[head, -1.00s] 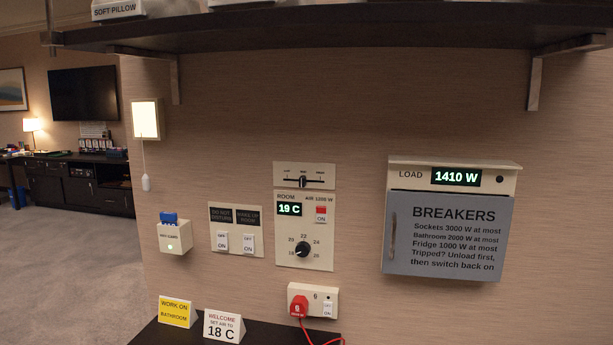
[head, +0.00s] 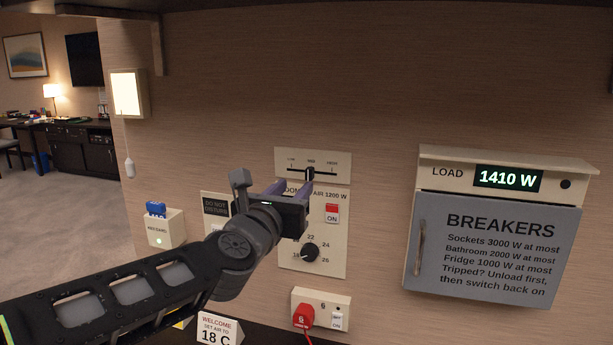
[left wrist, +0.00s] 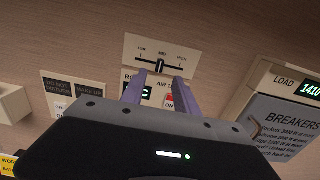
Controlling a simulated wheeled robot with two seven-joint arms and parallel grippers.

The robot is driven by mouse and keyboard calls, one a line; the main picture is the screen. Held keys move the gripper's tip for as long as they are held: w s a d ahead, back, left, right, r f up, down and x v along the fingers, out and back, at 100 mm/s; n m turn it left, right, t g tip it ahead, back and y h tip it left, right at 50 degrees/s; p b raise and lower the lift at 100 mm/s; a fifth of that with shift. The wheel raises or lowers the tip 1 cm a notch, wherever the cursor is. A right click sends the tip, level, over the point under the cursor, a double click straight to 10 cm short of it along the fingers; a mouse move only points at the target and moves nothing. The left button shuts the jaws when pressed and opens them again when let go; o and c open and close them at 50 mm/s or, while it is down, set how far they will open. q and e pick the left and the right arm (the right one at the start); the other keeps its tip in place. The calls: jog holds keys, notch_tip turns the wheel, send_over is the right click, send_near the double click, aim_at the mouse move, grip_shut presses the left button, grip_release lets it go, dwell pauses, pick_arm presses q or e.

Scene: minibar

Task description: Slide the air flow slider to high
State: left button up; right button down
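The air flow slider plate (head: 313,156) is on the wall above the room thermostat panel (head: 330,250). Its black knob (head: 310,174) stands at the middle mark, between LOW on the left and HIGH on the right. In the left wrist view the knob (left wrist: 159,66) shows beyond and between the two purple fingertips. My left gripper (head: 290,186) is open and empty, just below the slider; it also shows in the left wrist view (left wrist: 159,82). I cannot tell whether a finger touches the knob. My right gripper is not in view.
The thermostat's red switch (head: 332,212) and dial (head: 309,252) are close beside my left gripper. The breaker box (head: 490,235) juts out to the right. A socket with a red plug (head: 303,316) is below. A shelf hangs overhead.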

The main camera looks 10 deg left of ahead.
aim_at(309, 174)
pick_arm(q)
jog(key=shift+w+f, duration=0.1)
jog(key=shift+w, duration=0.05)
jog(key=shift+w, duration=0.1)
jog(key=w, duration=0.2)
jog(key=w+p, duration=0.1)
jog(key=w, duration=0.4)
jog(key=shift+w+d, duration=0.25)
jog(key=shift+w, duration=0.05)
grip_shut()
jog(key=shift+d, duration=0.1)
dwell(1.2)
